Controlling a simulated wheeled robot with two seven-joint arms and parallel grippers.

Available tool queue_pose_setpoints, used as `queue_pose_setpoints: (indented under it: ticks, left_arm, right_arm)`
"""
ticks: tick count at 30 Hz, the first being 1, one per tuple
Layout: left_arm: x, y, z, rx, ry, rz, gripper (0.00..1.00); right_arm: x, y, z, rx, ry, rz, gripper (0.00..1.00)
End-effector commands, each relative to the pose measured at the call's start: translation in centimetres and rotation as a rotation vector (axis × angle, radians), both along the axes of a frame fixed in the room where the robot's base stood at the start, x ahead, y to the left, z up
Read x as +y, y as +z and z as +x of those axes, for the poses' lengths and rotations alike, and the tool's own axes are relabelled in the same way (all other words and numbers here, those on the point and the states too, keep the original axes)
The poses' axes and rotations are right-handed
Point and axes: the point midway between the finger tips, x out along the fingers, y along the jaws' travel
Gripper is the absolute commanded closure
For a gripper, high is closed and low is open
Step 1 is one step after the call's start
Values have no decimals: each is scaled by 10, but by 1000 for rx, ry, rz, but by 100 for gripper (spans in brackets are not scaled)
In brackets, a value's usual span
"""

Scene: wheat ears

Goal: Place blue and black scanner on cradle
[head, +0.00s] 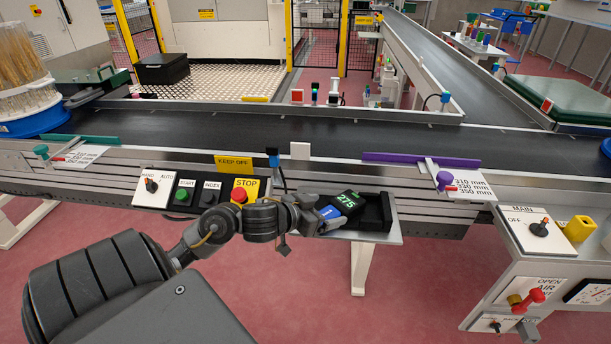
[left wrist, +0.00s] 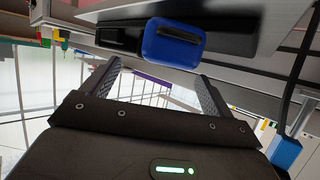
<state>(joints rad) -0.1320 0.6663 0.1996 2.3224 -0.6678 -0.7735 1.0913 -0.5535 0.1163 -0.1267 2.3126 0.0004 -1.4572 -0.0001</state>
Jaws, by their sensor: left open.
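The blue and black scanner (head: 329,212) is at the left side of the black cradle (head: 376,216) on a small grey shelf in front of the conveyor. A black block with a green 275 display (head: 347,201) adjoins its blue end; I cannot tell where the two join. In the left wrist view the blue end (left wrist: 172,45) appears in front of the dark cradle (left wrist: 118,40). My left gripper (left wrist: 157,80) is open, with the blue end beyond and between its fingertips, apart from them. In the head view the gripper (head: 312,218) is just left of the scanner. Whether the scanner is fully seated is unclear.
The shelf (head: 388,237) is small. A control panel with a red stop button (head: 239,195) is left of it, close to my arm. The conveyor belt (head: 230,128) runs behind. A purple bar (head: 420,159) and a main switch box (head: 538,232) are to the right.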

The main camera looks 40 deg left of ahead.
Motion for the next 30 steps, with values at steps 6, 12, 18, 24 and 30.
queue_pose_setpoints:
  ticks: [6,12,18,24,30]
  left_arm:
    - [6,20,-43,4,-1,2,13]
    - [9,31,-70,3,1,-1,13]
    - [11,35,-82,1,0,-1,13]
    - [12,30,-84,9,10,0,13]
    - [20,-66,-95,190,140,37,13]
  right_arm:
    - [1,-27,4,22,3,-1,64]
    - [2,-48,4,34,5,-1,64]
    - [2,-63,4,40,6,-2,64]
    - [2,-67,4,41,7,-1,64]
    - [2,-67,4,41,7,-1,64]
